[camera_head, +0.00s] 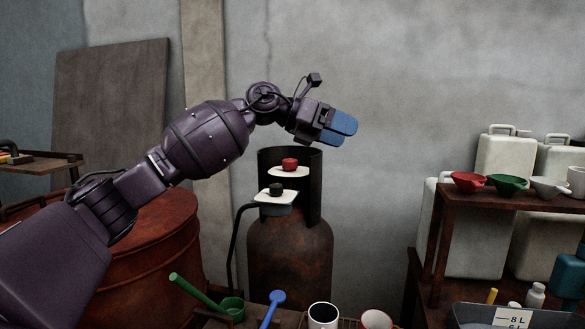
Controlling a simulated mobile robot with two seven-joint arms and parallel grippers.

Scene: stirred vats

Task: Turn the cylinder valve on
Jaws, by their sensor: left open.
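A rusty brown gas cylinder (290,255) stands upright against the wall, with a dark open collar (315,190) around its top. A red knob (290,164) sits over a white plate at the collar. A black knob (276,188) sits over a second white plate (263,197) lower and in front. I cannot tell either knob's setting. My left gripper (342,129), with blue fingertips, is open and empty, above and to the right of the red knob, apart from it. My right gripper is not in view.
A dark hose (233,245) runs down from the lower plate, left of the cylinder. A rusty drum (160,250) stands left. A green ladle (195,292), blue spoon (273,305) and mugs (323,316) are in front. A shelf with bowls (508,185) and white jerrycans (506,155) stand right.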

